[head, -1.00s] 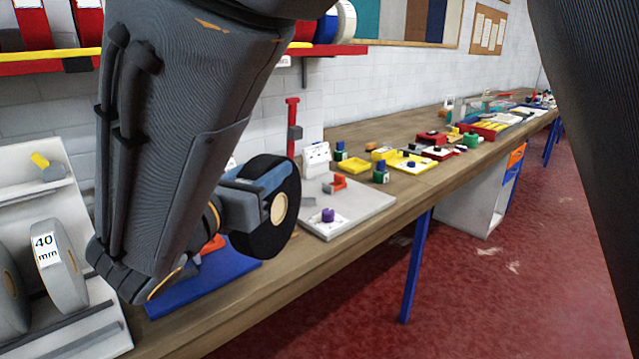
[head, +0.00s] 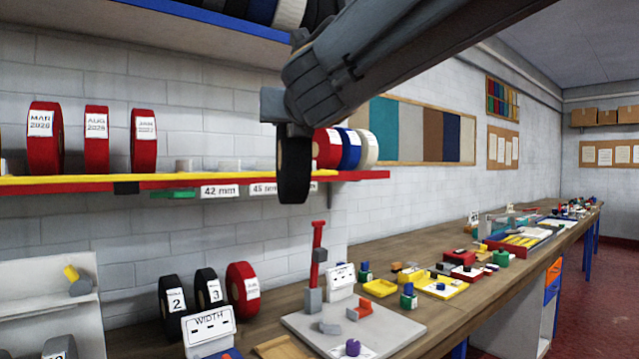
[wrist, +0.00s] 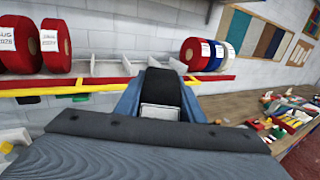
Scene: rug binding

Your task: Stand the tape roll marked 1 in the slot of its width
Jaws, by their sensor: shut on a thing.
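My gripper (head: 292,130) is shut on a black tape roll (head: 294,172), which hangs upright below it in front of the shelf. In the wrist view the black roll (wrist: 160,82) sits between the blue fingers, with a pale label toward the camera; its mark cannot be read. The yellow and red shelf (head: 240,181) carries width labels along its edge, such as 42 mm (head: 220,191) and 45 mm (head: 263,188). Low pale dividers (head: 230,164) stand on the shelf behind these labels. The roll is apart from the shelf as far as I can tell.
Red dated rolls (head: 97,140) stand on the shelf at left; red, blue (head: 349,148) and white rolls stand at its right end. Black rolls marked 2 (head: 174,305) and 3 (head: 209,288) stand on the bench by a WIDTH sign (head: 208,325). A blue shelf (head: 220,20) is above.

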